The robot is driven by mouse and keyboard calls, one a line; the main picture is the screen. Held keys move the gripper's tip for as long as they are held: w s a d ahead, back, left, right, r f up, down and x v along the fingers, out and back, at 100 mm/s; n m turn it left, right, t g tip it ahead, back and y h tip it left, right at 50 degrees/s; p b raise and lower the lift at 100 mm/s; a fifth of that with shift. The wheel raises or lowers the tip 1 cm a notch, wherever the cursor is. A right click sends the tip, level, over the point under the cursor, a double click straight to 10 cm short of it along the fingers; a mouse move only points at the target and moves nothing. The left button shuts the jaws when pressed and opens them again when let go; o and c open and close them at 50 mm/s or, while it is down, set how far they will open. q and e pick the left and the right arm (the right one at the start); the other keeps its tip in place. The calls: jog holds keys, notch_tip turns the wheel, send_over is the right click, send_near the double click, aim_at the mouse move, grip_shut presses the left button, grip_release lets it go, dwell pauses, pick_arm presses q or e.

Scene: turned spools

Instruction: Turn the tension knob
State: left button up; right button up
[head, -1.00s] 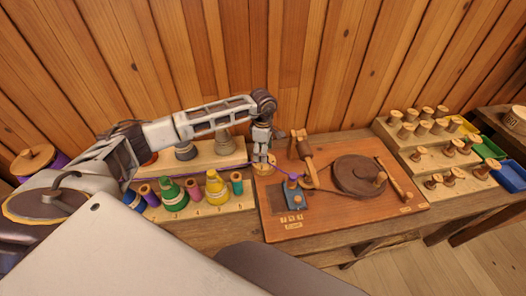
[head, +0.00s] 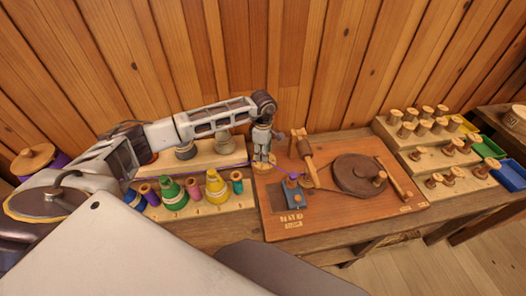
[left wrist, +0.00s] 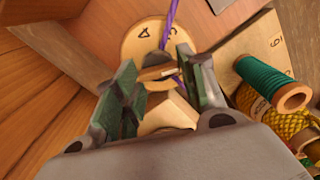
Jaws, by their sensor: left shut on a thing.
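The tension knob's pale round wooden dial (head: 264,169) sits at the far left corner of the brown board. In the left wrist view the dial (left wrist: 136,42) shows dark marks. A narrow wooden knob piece (left wrist: 157,72) stands between the green-padded fingers of my left gripper (left wrist: 156,88). The left gripper (head: 262,158) points down over the dial and is shut on the knob, hiding part of it. A purple thread (left wrist: 170,22) passes over the dial beside the knob. My right gripper is not in view.
On the board (head: 325,208) are a dark round wheel (head: 358,176), an upright wooden spool piece (head: 305,150) and a blue block (head: 297,199). A rack of coloured spools (head: 217,187) stands close on the left. A stepped rack of wooden spools (head: 440,150) stands right.

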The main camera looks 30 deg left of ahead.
pick_arm(q)
jog(key=shift+n, duration=0.4)
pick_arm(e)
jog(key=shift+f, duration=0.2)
pick_arm(q)
jog(key=n+b, duration=0.2)
jog(key=n, duration=0.1)
jog(key=shift+n, duration=1.1)
jog(key=shift+d+n+b, duration=0.1)
jog(key=shift+n+b, duration=0.35)
jog(key=shift+n, duration=1.45)
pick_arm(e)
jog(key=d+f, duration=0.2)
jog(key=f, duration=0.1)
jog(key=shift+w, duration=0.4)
pick_arm(q)
jog(key=o, duration=1)
